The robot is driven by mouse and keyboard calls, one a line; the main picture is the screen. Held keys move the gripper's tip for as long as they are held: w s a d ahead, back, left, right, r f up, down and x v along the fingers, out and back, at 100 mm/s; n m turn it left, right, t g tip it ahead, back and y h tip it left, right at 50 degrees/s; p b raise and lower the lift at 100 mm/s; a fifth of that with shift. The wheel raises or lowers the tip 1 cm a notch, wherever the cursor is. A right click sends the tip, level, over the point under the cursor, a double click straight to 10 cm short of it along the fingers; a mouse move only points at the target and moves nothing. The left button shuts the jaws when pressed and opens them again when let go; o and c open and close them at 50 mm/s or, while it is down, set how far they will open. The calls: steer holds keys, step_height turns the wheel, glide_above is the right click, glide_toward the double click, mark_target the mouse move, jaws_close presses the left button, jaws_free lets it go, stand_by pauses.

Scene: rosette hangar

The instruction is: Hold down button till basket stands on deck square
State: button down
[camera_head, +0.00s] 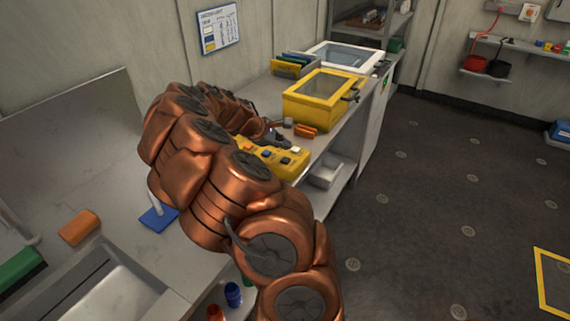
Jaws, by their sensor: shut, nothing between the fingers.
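A yellow control box (291,171) with several coloured buttons lies on the bench, partly hidden behind my copper arm. My gripper (279,141) is small and dark in this view, shut and empty, just above or beside the box's far edge. I cannot tell whether it touches a button. A yellow outlined square (541,285) is marked on the dark floor at the lower right, cut off by the picture's edge. I see no basket in the visible part of the square or elsewhere.
A yellow glass-lidded case (303,111) and an orange block (305,131) stand beyond the control box. A white-framed case (345,55) is farther back. A sink (112,296) and an orange sponge-like block (80,228) are at lower left. The floor (430,190) is open.

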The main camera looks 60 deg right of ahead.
mark_target(284, 160)
steer(key=shift+f+b, duration=0.35)
steer(key=shift+f, duration=0.95)
steer(key=shift+f, duration=0.2)
stand_by(0.3)
steer(key=shift+f, duration=0.25)
